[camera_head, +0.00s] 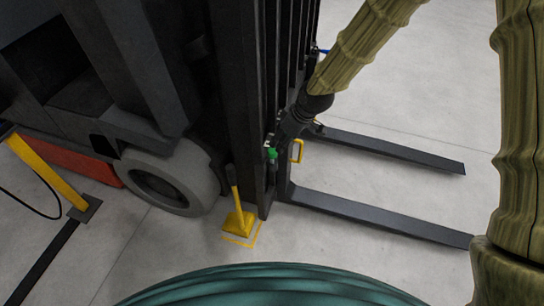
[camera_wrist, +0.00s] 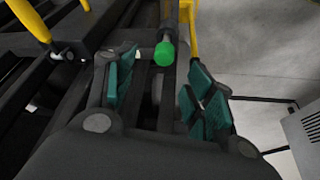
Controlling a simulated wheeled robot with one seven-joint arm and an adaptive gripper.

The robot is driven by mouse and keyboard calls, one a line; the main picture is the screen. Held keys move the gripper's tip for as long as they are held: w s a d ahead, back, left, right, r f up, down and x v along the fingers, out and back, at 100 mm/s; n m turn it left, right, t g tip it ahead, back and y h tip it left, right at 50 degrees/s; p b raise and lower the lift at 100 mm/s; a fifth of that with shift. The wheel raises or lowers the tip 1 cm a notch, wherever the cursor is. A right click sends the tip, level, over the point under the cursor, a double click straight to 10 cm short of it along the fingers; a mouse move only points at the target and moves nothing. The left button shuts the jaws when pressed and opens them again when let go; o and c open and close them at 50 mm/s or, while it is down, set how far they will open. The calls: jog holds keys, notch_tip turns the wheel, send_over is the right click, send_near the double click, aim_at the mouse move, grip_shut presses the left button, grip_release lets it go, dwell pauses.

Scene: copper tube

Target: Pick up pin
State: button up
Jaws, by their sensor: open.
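The pin shows as a round green knob (camera_wrist: 164,54) on a short grey shaft in the wrist view. In the head view the green knob (camera_head: 271,153) sits low on the dark mast of a forklift. My gripper (camera_wrist: 163,70) is open, with teal-padded fingers on either side of the line to the knob. The knob appears just beyond and between the fingertips, and I see no contact. In the head view my gripper (camera_head: 285,132) is dark against the mast, and its fingers are hard to make out.
The forklift mast (camera_head: 243,90) and wheel (camera_head: 165,180) fill the left. Two forks (camera_head: 385,218) reach right, low over the grey floor. A yellow handle (camera_head: 298,150) is close right of the knob. A yellow stand (camera_head: 238,222) is below.

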aim_at(274, 151)
jog(key=shift+s+a+x, duration=0.15)
jog(key=shift+x, duration=2)
jog(key=shift+s+a+x, duration=0.1)
jog(key=shift+x, duration=2.1)
jog(key=c, duration=1.1)
